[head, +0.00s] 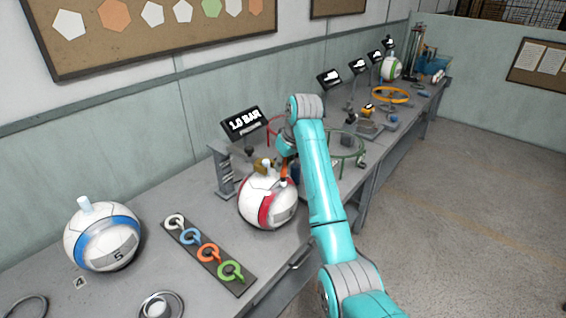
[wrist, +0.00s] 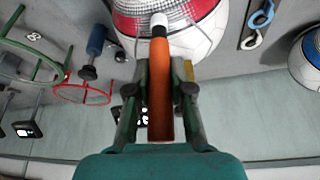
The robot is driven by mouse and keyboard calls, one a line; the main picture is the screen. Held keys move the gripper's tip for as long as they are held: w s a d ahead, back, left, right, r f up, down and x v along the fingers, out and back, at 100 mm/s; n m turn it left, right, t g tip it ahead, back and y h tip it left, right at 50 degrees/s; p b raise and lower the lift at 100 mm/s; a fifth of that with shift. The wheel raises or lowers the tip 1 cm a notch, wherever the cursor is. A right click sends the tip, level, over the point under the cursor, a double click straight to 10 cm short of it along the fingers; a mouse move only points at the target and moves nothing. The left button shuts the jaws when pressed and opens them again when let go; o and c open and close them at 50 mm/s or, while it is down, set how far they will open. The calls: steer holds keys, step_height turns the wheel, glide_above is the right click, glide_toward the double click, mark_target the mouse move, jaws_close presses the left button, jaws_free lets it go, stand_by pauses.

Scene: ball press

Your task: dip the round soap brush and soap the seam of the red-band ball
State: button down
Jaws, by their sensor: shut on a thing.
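The red-band ball (head: 268,202), white with a red band, sits on the bench below my gripper; part of it also shows at the top of the wrist view (wrist: 200,40). My gripper (wrist: 160,75) is shut on an orange-handled brush (wrist: 160,85) with a dark collar and a round white tip. In the wrist view the tip points to the ball and overlaps its red band. I cannot tell whether it touches. In the head view my arm hides most of the gripper. No soap is clearly visible on the ball.
A blue-band ball (head: 103,236) and a rack of coloured hooks (head: 210,254) are at the left. A "1.0 BAR" display (head: 243,122) stands behind the red-band ball. A green ring (head: 346,146) and a blue-handled tool (wrist: 96,42) are close by. A round metal dish (head: 160,304) lies in front.

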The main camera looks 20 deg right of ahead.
steer(key=shift+f, duration=0.35)
steer(key=shift+r, duration=0.1)
steer(key=shift+r, duration=3.45)
